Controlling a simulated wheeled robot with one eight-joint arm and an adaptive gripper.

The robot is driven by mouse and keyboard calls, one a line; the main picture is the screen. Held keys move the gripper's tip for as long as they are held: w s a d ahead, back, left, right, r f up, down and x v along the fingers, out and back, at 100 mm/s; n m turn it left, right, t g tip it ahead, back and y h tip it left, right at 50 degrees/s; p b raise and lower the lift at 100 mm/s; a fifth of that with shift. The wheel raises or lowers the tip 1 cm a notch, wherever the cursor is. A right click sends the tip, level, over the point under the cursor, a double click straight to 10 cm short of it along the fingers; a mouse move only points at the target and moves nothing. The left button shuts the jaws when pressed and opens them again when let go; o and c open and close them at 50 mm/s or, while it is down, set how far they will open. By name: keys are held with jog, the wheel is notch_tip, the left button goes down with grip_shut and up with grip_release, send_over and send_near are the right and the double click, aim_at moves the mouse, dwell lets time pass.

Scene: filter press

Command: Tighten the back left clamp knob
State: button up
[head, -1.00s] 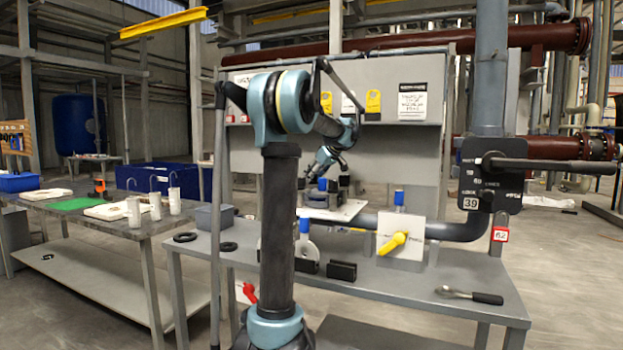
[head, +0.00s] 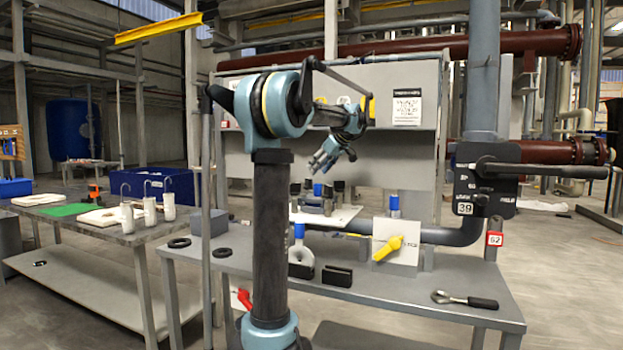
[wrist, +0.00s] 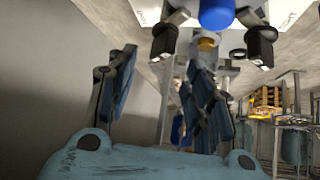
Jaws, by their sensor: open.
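A white clamp plate (head: 342,214) stands on the grey bench. Several dark clamp knobs (head: 295,189) sit around a blue-capped post (head: 318,189) on it. Which one is the back left knob is hard to tell at this size. My gripper (head: 328,160) is open and empty, in the air above the plate, apart from the knobs. In the wrist view the blue cap (wrist: 216,12) is at the top edge, with a dark knob (wrist: 165,43) to its left and another (wrist: 260,46) to its right. The open fingers (wrist: 160,90) show below, blurred.
A long black lever (head: 545,170) juts out at right. A wrench (head: 464,300) lies on the open front right bench.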

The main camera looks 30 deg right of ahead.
jog(key=v, duration=0.3)
jog(key=shift+s+r, duration=0.1)
dwell(0.5)
